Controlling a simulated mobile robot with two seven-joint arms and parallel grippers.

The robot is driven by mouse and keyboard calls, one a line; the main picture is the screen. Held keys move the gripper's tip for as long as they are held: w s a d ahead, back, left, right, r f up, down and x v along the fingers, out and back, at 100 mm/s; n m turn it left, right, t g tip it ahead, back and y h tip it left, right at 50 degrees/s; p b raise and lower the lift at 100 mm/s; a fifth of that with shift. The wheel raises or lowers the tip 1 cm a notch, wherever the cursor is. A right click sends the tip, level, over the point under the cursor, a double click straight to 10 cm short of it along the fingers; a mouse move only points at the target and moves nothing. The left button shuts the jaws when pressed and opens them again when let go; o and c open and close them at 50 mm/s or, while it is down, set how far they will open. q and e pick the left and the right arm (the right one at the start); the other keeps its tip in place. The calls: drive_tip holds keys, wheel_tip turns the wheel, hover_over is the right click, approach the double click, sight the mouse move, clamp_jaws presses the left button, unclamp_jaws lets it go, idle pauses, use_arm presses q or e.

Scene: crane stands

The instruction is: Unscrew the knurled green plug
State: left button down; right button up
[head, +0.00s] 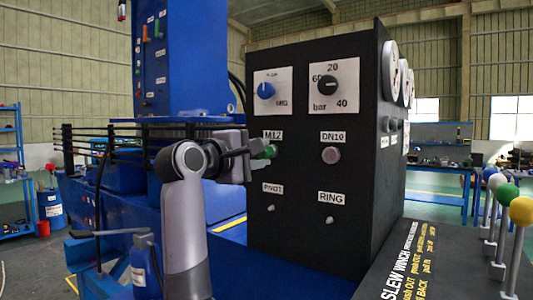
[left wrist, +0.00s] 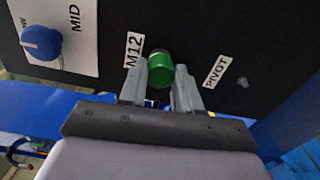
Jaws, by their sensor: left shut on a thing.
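The knurled green plug (head: 270,151) sits under the M12 label on the front of the black panel box (head: 300,245). In the left wrist view the green plug (left wrist: 160,70) is between my left gripper's two fingers, with a dark ring behind it at the panel. My left gripper (head: 262,152) comes in from the left and is shut on the plug; it also shows in the left wrist view (left wrist: 163,82). The thread behind the plug is hidden. My right gripper is not in view.
A blue knob (head: 265,90) and a black knob (head: 325,86) are above. A pinkish plug (head: 331,155) sits under DN10. Small PIVOT (head: 271,208) and RING (head: 329,220) fittings are below. Levers with coloured balls (head: 508,193) stand at right.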

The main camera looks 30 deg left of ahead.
use_arm(q)
drive_tip(key=c, duration=0.7)
unclamp_jaws()
drive_tip(key=shift+s, duration=0.1)
drive_tip(key=shift+c, duration=0.8)
drive_tip(key=m, duration=3.1)
